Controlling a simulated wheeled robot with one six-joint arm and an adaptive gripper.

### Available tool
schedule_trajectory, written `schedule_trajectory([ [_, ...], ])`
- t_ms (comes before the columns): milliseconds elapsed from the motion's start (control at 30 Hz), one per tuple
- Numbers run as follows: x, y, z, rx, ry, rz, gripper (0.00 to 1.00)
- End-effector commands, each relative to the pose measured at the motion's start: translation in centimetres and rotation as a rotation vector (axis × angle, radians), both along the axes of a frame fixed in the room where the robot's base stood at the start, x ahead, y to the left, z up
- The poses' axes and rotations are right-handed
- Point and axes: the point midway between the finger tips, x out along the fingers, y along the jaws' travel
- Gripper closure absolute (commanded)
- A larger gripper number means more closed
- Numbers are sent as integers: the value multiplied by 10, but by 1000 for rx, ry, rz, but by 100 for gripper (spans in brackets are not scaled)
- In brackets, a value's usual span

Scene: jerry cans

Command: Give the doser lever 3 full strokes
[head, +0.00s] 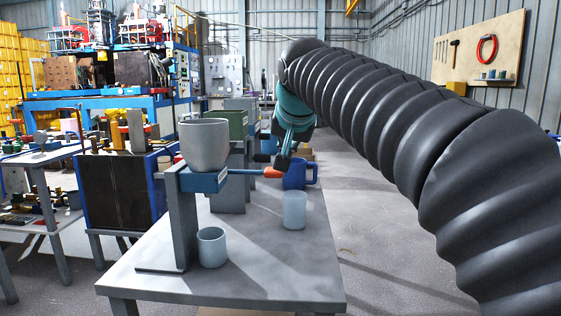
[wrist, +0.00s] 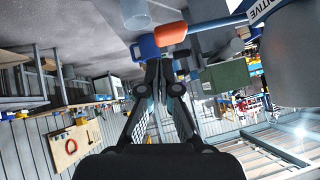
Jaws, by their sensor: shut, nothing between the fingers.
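The doser has a grey hopper (head: 204,147) on a blue block (head: 203,180), held up by a grey stand on the table. Its lever is a blue rod (head: 243,172) sticking out to the right, roughly level, with an orange handle (head: 272,172) at its end. The handle also shows in the wrist view (wrist: 171,34). My gripper (head: 283,163) is shut and empty, pointing down from above and behind the handle. In the wrist view its fingertips (wrist: 160,62) are close to the handle; I cannot tell whether they touch it. A grey cup (head: 211,247) stands below the doser.
A blue mug (head: 311,174) stands just behind the handle. A translucent cup (head: 294,210) stands in front of it. A green box (head: 230,124) is behind the doser. The table's (head: 270,265) front right is clear. My arm crosses the right side.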

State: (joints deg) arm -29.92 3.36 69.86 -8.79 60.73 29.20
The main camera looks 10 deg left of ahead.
Motion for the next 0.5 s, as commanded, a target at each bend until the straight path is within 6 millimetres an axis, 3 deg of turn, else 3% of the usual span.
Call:
schedule_trajectory([
  [200,-19,-6,20,0,-3,2,100],
  [500,-24,-9,25,1,-2,2,100],
])
